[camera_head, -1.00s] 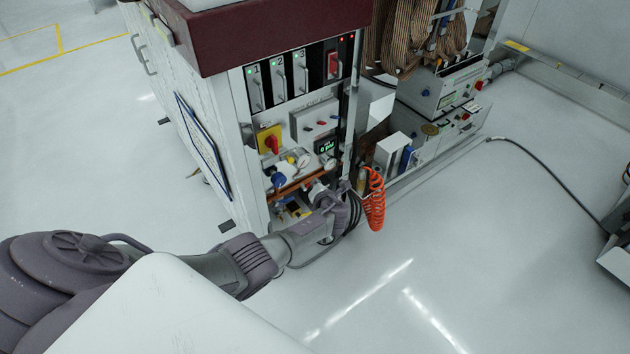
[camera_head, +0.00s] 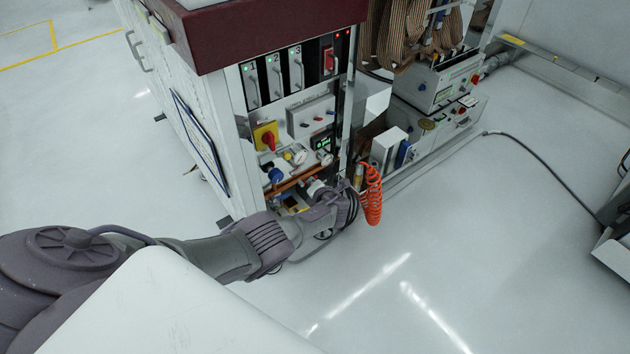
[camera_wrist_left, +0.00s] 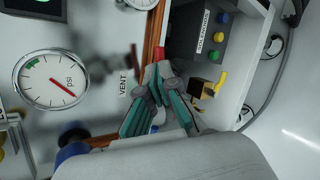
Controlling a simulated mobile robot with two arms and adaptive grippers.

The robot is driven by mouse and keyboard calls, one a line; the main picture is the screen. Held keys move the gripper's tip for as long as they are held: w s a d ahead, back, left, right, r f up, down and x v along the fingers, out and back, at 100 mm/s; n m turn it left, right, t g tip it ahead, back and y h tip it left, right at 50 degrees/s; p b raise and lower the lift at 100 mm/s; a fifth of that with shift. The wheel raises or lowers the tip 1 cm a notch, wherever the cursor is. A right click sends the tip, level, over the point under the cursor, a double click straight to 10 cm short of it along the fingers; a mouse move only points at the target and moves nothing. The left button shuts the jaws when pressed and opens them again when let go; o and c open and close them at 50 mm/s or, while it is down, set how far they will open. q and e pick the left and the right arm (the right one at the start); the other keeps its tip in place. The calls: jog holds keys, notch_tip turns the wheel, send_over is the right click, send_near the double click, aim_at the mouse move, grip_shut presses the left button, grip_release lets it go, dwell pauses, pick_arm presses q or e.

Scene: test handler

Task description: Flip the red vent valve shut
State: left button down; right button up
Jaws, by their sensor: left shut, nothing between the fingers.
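My left gripper (camera_wrist_left: 163,78) has teal finger pads and is shut and empty, in front of the panel inside the cabinet. A small red piece (camera_wrist_left: 160,54), which looks like part of the red vent valve, shows just beyond its fingertips, beside the copper pipe (camera_wrist_left: 152,38). The rest of it is hidden by the fingers, and I cannot tell whether they touch. A VENT label (camera_wrist_left: 124,84) is left of the fingers. In the head view my left wrist reaches the cabinet's low front opening, and the fingertips cannot be made out. My right gripper is not in view.
A psi gauge (camera_wrist_left: 49,80) is left of the gripper. A box with coloured buttons (camera_wrist_left: 215,37) and a yellow-handled valve (camera_wrist_left: 219,84) are at right. An orange coiled hose (camera_head: 370,195) hangs beside my left wrist. The floor (camera_head: 480,250) at right is open.

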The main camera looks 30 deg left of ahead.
pick_arm(q)
jog(key=v, duration=1.2)
jog(key=shift+s, duration=0.15)
dwell(0.4)
jog(key=shift+f, duration=0.15)
